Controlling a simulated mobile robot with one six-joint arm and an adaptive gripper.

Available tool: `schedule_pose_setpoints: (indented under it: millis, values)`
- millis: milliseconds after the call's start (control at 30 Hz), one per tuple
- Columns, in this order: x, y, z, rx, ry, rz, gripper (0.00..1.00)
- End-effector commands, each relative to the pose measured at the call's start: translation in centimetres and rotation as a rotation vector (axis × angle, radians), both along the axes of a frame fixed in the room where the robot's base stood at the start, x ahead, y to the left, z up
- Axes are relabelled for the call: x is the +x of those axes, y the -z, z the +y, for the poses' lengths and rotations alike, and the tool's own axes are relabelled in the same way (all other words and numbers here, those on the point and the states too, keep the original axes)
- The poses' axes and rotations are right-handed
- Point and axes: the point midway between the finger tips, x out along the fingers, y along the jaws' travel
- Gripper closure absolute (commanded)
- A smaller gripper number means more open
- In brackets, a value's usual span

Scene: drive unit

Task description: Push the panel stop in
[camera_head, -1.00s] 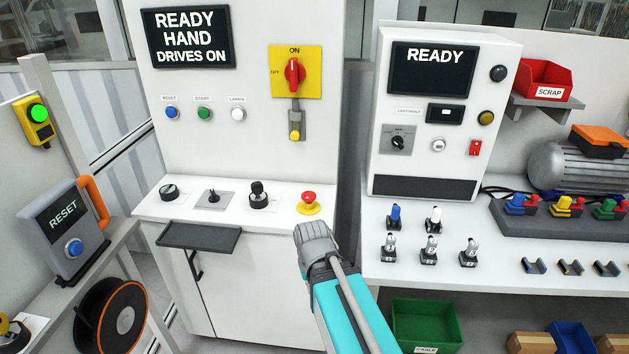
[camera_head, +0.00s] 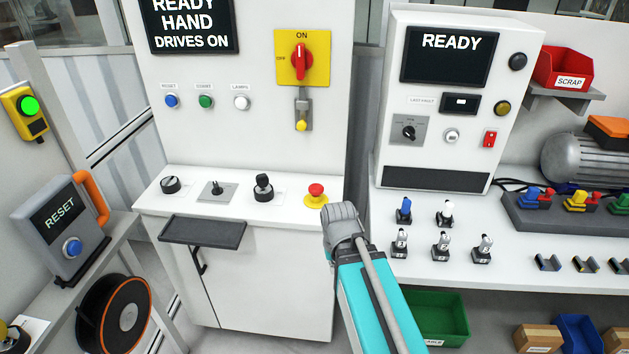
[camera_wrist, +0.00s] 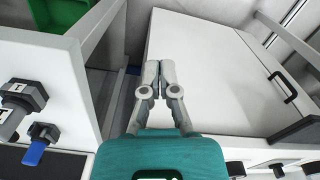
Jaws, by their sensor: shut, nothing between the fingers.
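The panel stop (camera_head: 316,194) is a red mushroom button on a yellow base. It sits at the right end of the white cabinet's sloping ledge, and nothing covers it in the head view. My turquoise arm with its grey end reaches up just right of and below the stop in that view; my fingertips cannot be made out there. In the wrist view my gripper (camera_wrist: 152,68) is shut and empty. Its fingers point toward the white cabinet front and the gap beside it. The stop does not show in the wrist view.
A black selector (camera_head: 263,187), a toggle plate (camera_head: 216,191) and another knob (camera_head: 170,185) share the ledge. A black tray (camera_head: 202,233) juts out below. The bench (camera_head: 480,267) on the right holds several connectors; a green bin (camera_head: 440,318) stands under it.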

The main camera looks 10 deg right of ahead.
Motion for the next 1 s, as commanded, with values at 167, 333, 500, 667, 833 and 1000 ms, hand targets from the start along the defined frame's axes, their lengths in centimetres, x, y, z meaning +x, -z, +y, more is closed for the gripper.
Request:
schedule_pose_setpoints:
  millis: [167, 333, 500, 667, 833, 1000]
  values:
    - [2.3, -2.0, -1.0, 0.0, 0.111, 0.0, 1.0]
    - [5.8, -4.8, -0.9, 0.0, 0.314, 0.0, 1.0]
    - [9.9, -8.0, -0.9, 0.0, 0.572, -0.001, 1.0]
    - [13.8, -10.9, -0.9, 0.0, 0.821, -0.001, 1.0]
    - [17.9, -14.0, -0.9, 0.001, 1.087, -0.001, 1.0]
    - [22.0, -17.1, -0.9, 0.0, 1.352, -0.001, 1.0]
